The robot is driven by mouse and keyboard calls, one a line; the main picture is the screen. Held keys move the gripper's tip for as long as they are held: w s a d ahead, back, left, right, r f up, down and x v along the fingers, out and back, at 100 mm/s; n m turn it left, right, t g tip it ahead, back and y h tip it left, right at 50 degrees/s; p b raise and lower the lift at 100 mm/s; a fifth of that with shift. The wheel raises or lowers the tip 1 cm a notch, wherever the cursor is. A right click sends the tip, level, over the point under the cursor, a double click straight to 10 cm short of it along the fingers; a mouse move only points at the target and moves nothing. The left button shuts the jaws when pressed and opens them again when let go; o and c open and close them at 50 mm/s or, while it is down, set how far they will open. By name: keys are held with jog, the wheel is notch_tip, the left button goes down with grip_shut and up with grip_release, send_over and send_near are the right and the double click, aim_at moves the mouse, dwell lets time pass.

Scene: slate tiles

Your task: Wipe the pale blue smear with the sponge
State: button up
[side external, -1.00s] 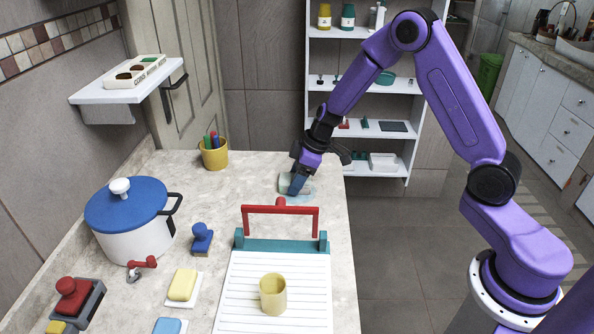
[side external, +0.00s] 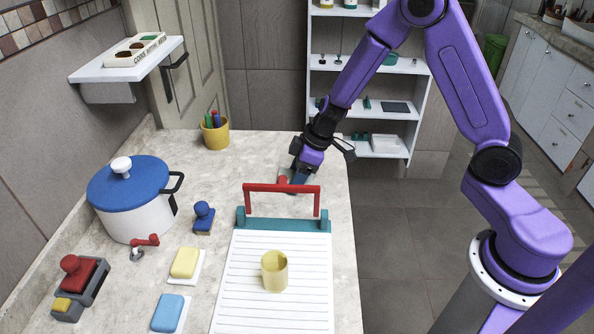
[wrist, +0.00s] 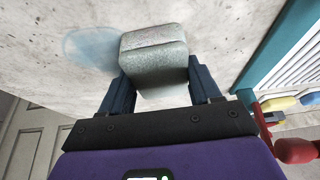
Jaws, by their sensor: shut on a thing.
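The sponge (wrist: 155,62), a grey-green block, is held between the two dark blue fingers of my gripper (wrist: 154,88) in the wrist view. The pale blue smear (wrist: 88,47) lies on the stone counter to the left of the sponge in that view, near its edge. In the side external view my gripper (side external: 299,181) points down at the far right part of the counter, just behind a red handle. The sponge is mostly hidden there, and the smear cannot be made out. I cannot tell whether the sponge touches the counter.
The red handle (side external: 246,202) stands on a teal bar of a white ribbed board (side external: 240,290) close to my gripper. A yellow cup (side external: 275,271) stands on the board. A pot (side external: 140,217) and pen cup (side external: 216,137) stand left. The counter's right edge is near.

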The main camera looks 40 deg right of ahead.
jog(key=shift+w+d+r, duration=0.1)
jog(key=shift+w+d, duration=3.4)
jog(key=shift+d, duration=0.1)
jog(key=shift+s+d, duration=0.2)
jog(key=shift+d, duration=0.05)
jog(key=shift+s+d, duration=0.5)
jog(key=shift+s, duration=0.35)
jog(key=shift+s+a, duration=3.45)
jog(key=shift+a, duration=0.05)
jog(key=shift+w+d, duration=1.4)
jog(key=shift+w, duration=0.1)
jog(key=shift+w+d, duration=0.3)
jog(key=shift+d, duration=0.05)
jog(key=shift+w+d, duration=1.3)
jog(key=shift+w+d+f, duration=0.2)
jog(key=shift+w+d, duration=0.1)
jog(key=shift+w+d+r, duration=0.15)
jog(key=shift+w+d, duration=0.1)
notch_tip(320, 180, up, 8)
